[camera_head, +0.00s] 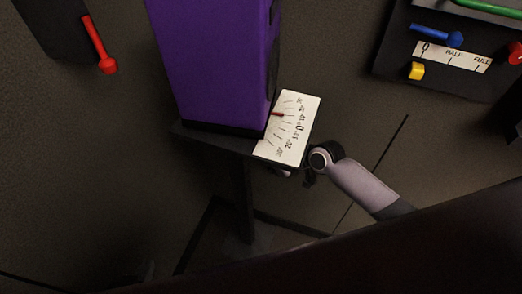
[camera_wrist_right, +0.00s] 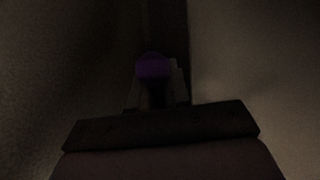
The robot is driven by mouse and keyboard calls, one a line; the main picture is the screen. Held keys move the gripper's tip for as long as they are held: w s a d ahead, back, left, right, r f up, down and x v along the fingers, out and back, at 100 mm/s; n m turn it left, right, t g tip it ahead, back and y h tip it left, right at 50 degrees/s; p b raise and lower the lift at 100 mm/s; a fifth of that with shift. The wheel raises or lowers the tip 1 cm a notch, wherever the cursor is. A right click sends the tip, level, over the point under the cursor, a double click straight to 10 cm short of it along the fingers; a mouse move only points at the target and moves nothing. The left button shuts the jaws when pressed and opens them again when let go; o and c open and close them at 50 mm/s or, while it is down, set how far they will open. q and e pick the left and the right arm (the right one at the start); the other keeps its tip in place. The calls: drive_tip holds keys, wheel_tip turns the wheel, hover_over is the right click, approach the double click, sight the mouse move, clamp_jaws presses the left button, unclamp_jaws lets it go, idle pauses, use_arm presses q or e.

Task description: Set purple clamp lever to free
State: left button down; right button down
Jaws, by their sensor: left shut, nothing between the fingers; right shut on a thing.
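The purple clamp lever shows only as a dim purple end (camera_wrist_right: 153,66) in the right wrist view. My right gripper (camera_wrist_right: 157,82) is shut on it there. In the head view, my grey right arm reaches in from the lower right to the edge of the dark stand, and its fingers are hidden behind the stand and scale card. A tall purple housing (camera_head: 215,60) stands on the dark stand (camera_head: 205,138). My left gripper (camera_head: 147,269) is at most a faint dark shape at the lower left, shut and empty, away from the purple housing.
A white scale card (camera_head: 289,128) with a red pointer (camera_head: 277,114) lies beside the housing. A red lever (camera_head: 99,45) is at upper left. A dark panel at upper right carries a blue lever (camera_head: 437,35) and a yellow knob (camera_head: 416,71). Floor between them is clear.

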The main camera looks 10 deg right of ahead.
drive_tip(key=c, duration=1.2)
unclamp_jaws()
drive_tip(key=shift+o, duration=0.2)
drive_tip(key=v, duration=0.4)
drive_tip(key=shift+s+d+r, duration=0.15)
drive_tip(key=shift+s+d, duration=0.05)
drive_tip(key=s+d+b, duration=0.1)
drive_tip(key=s+d, duration=0.7)
drive_tip(key=s, duration=0.1)
drive_tip(key=shift+d+r, duration=0.15)
